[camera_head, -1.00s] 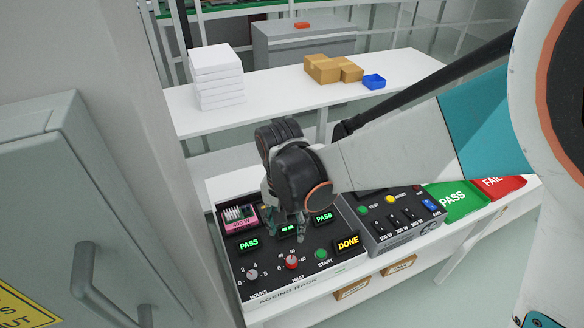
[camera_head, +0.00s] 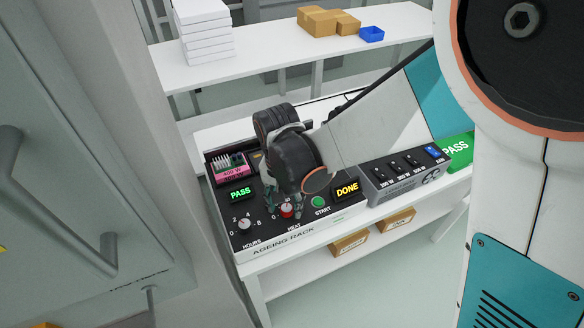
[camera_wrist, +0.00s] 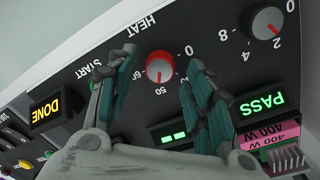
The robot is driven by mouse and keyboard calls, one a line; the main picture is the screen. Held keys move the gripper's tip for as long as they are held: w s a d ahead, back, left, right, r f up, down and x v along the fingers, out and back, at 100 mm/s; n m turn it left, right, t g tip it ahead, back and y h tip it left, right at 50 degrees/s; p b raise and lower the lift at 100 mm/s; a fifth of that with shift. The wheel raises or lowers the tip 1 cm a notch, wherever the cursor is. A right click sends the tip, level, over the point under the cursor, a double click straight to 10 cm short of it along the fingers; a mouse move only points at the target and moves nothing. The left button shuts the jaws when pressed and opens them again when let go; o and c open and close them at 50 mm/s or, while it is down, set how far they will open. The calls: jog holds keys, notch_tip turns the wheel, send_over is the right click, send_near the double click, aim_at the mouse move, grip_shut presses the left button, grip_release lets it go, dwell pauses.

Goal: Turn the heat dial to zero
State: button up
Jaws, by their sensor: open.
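The heat dial (camera_head: 287,210) is a red knob with a grey cap on the front of the black ageing rack panel (camera_head: 262,226). In the wrist view the heat dial (camera_wrist: 159,67) sits upside down, its scale showing 0, 50 and 60 around it. My gripper (camera_head: 284,204) is over the dial in the head view and hides part of the panel behind. In the wrist view my gripper (camera_wrist: 158,80) is open, with one teal-padded finger on each side of the dial. Gaps show between the pads and the knob, so nothing is held.
The hours dial (camera_head: 244,225) is left of the heat dial, and the green START button (camera_head: 318,202) is right. A DONE display (camera_head: 346,188), a PASS display (camera_head: 241,194) and a pink unit (camera_head: 230,167) are close by. A grey cabinet (camera_head: 70,190) stands at left.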

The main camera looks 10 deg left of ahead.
jog(key=shift+f, duration=0.4)
jog(key=c, duration=1)
jog(key=shift+c, duration=0.2)
